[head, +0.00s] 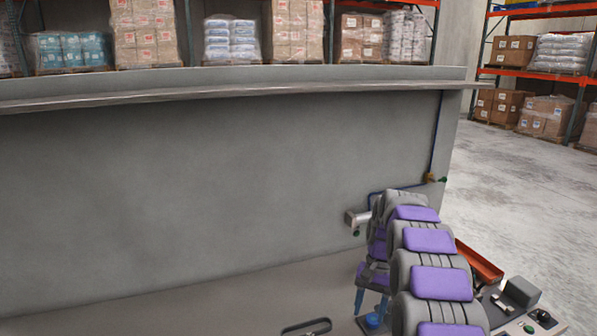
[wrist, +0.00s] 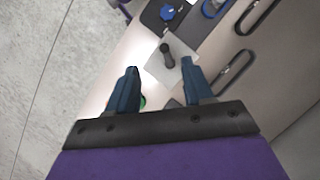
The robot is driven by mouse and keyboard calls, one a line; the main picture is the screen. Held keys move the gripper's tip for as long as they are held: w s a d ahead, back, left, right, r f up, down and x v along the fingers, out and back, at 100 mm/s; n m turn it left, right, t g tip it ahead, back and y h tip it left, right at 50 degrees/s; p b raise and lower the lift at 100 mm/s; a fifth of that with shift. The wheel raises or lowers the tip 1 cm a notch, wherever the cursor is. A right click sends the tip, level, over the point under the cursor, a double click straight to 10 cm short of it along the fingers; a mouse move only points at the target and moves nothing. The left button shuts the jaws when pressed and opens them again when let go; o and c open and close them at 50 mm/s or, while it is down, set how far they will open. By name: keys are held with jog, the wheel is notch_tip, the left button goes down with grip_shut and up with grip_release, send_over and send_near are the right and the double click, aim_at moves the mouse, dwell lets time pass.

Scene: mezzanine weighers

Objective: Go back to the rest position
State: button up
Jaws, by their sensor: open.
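My gripper (head: 371,303) hangs fingers-down over the pale worktop at the lower right of the head view. In the wrist view my gripper (wrist: 159,66) has its two blue fingers well apart, with nothing held between them. Beyond the fingertips, a small dark upright piece (wrist: 167,54) is on a light square plate (wrist: 182,48). I cannot tell its exact distance from the fingers. A blue knob (wrist: 167,12) is further off on a dark base. A blue round item (head: 372,321) shows just below the fingers in the head view.
A grey wall (head: 200,180) with a metal ledge (head: 230,95) backs the worktop (head: 200,312). A metal fitting (head: 357,218) sticks out near my arm. An orange tray (head: 480,263) and a dark box (head: 522,292) are to its right. Open concrete floor (head: 520,180) lies beyond.

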jog(key=s+a+r+n+t+h+b, duration=0.15)
jog(key=s+r, duration=0.25)
jog(key=s, duration=0.6)
jog(key=s+a+r+n+b, duration=0.1)
jog(key=s+a+r, duration=0.2)
jog(key=s, duration=0.7)
jog(key=s+f+n, duration=0.1)
jog(key=s+f, duration=0.1)
jog(key=s, duration=0.8)
jog(key=s+f+n+b, duration=0.1)
jog(key=s+f, duration=0.2)
jog(key=s, duration=0.7)
jog(key=shift+s+a, duration=0.25)
jog(key=shift+a, duration=0.1)
jog(key=shift+o, duration=0.4)
jog(key=shift+f+n+t+h, duration=0.1)
jog(key=shift+n+t+h, duration=0.15)
dwell(1.3)
